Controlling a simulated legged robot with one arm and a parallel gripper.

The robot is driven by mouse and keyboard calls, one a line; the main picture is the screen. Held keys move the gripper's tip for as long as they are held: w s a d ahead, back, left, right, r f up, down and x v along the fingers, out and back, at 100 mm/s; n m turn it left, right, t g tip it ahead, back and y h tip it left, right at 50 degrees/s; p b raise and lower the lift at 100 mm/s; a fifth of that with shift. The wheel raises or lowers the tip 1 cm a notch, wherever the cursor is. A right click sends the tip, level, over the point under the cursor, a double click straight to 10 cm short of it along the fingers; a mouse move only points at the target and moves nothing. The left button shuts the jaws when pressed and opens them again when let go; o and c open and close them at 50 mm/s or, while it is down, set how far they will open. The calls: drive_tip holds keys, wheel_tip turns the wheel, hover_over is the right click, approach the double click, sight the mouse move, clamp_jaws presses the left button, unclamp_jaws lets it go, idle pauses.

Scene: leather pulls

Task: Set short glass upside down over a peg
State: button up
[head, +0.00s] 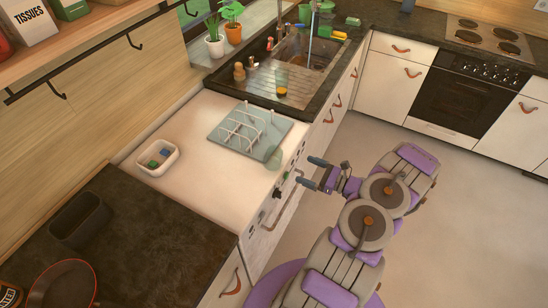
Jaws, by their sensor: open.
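A pale green see-through short glass (274,158) is at the near right corner of the blue-grey drying rack (225,138). I cannot tell which way up it is, or whether it rests on the rack or just beside it. The rack lies on the white counter top and has several upright white pegs (271,116) and wire loops. My gripper (305,171) is open and empty, to the right of the glass and apart from it, with its fingers pointing left toward the counter.
Behind are a sink (312,55) and a drainboard with a clear glass (282,76). Knobs and a handle line the white unit's front edge. A dark counter (150,235) is nearer.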

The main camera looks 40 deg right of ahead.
sight(280, 162)
drive_tip(key=x, duration=0.2)
drive_tip(key=a+x, duration=0.1)
drive_tip(key=x, duration=0.2)
drive_tip(key=b+x, duration=0.1)
drive_tip(key=x, duration=0.2)
drive_tip(key=shift+s+a+r, duration=0.1)
drive_tip(key=shift+a+r, duration=0.05)
drive_tip(key=shift+a, duration=0.15)
drive_tip(key=shift+w+a, duration=0.1)
drive_tip(key=shift+w, duration=0.2)
drive_tip(key=shift+w+d, duration=0.25)
drive_tip(key=shift+w, duration=0.35)
drive_tip(key=x, duration=0.2)
drive_tip(key=b+x, duration=0.1)
drive_tip(key=shift+w+a+f, duration=0.2)
drive_tip(key=shift+w+a, duration=0.1)
drive_tip(key=shift+w+a+r, duration=0.1)
drive_tip(key=shift+w+a, duration=0.15)
drive_tip(key=shift+d, duration=0.15)
